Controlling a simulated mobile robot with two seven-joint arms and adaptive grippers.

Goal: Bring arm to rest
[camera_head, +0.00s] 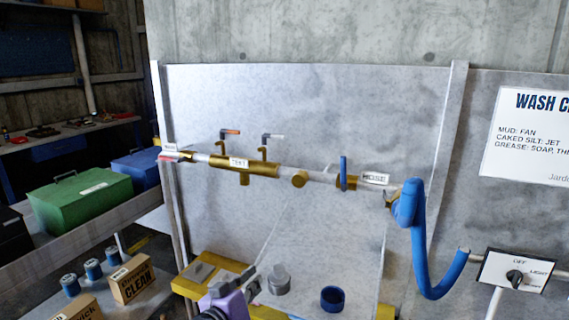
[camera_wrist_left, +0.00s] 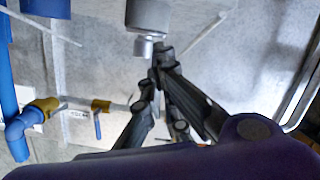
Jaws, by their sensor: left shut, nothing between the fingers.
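My left gripper (camera_head: 250,274) shows low in the head view, beyond my purple wrist, in front of the wash panel (camera_head: 330,130). In the left wrist view my left gripper (camera_wrist_left: 162,55) has its dark fingers shut with nothing between them. A grey metal cylinder with a narrower end (camera_head: 279,282) stands just right of the gripper in the head view. It also shows near the fingertips in the wrist view (camera_wrist_left: 150,14); whether they touch cannot be told. Most of my left arm is out of view, and no right gripper shows.
A brass valve pipe (camera_head: 250,168) runs across the panel to a blue hose (camera_head: 418,245). A blue cup (camera_head: 334,299) stands right of the cylinder. A switch box (camera_head: 515,271) is at lower right. Green box (camera_head: 87,205) and cartons (camera_head: 130,279) are at left.

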